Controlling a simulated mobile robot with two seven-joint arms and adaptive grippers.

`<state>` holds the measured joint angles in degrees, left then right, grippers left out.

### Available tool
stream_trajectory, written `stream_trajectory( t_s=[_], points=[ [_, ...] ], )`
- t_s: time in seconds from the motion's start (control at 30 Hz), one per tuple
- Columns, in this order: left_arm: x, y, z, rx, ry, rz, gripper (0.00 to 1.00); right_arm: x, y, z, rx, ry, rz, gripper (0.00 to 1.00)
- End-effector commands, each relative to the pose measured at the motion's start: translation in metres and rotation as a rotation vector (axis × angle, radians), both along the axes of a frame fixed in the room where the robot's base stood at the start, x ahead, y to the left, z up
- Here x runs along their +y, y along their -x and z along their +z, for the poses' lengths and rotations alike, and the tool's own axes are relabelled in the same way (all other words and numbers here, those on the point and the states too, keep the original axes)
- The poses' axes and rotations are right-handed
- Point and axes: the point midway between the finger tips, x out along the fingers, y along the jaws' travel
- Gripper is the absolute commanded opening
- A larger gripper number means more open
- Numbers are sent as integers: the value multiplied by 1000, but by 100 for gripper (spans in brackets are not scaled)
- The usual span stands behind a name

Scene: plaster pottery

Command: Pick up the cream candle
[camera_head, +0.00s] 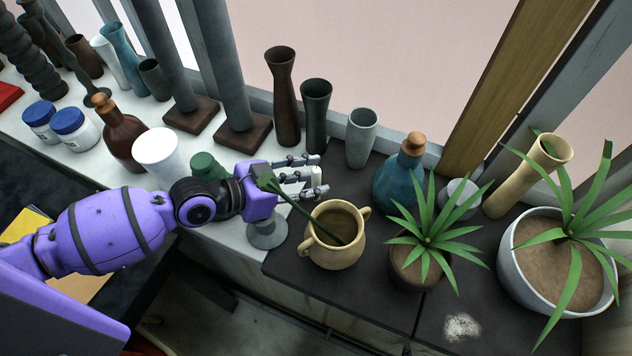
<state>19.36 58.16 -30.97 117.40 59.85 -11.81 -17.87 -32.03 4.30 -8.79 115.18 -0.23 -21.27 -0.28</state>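My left gripper (322,174) reaches in from the left, above a grey stand (266,234) at the left of the jug. Its two fingers are apart, pointing right. A small cream piece (296,175), which looks like the cream candle, shows between them. Most of it is hidden by the fingers, so I cannot tell whether they touch it or whether it still sits in the stand. My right gripper is not in view.
A tan two-handled jug (335,255) with a green-headed stick stands close to the gripper. A blue corked bottle (397,178), a small potted plant (425,245) and several vases stand nearby. A green bottle (206,166) and white cup (160,152) stand behind my forearm.

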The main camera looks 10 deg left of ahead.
Motion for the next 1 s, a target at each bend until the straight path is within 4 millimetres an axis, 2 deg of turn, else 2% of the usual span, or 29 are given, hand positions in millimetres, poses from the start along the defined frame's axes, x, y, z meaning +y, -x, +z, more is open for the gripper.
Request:
stream_trajectory(
  t_s=[0.03,0.3,0.6,0.77,1.0],
  points=[
    [0,0,0,0,0,0,33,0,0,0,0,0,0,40],
    [0,0,0,0,0,0,0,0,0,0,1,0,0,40],
    [0,1,1,-1,1,0,0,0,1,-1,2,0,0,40],
    [1,5,9,0,0,-1,0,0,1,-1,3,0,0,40],
    [1,4,48,-5,-1,-2,0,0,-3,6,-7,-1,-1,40]
  ],
)
